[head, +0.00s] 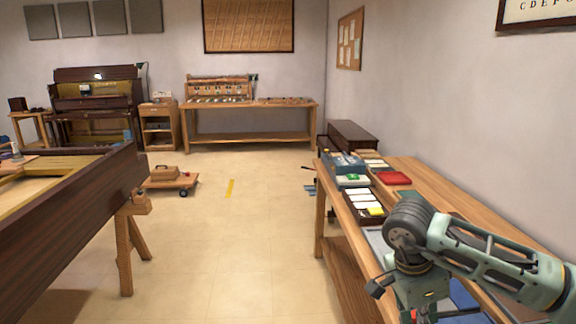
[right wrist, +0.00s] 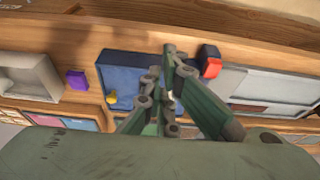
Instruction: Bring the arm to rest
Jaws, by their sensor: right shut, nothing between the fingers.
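My right arm (head: 480,250) reaches in from the right of the head view, bent over the near part of the wooden workbench (head: 440,185). In the right wrist view my right gripper (right wrist: 158,85) has its green fingers together with nothing between them. It is over a blue tray (right wrist: 115,68) on the bench, partly covering it. I cannot tell the gap between fingers and tray. My left gripper is not in view.
A purple block (right wrist: 77,79), a red and black object (right wrist: 210,63) and a grey tray (right wrist: 280,85) lie near the gripper. A red case (head: 393,178) lies farther along the bench. The dark piano body (head: 75,215) stands left; open floor (head: 240,230) lies between.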

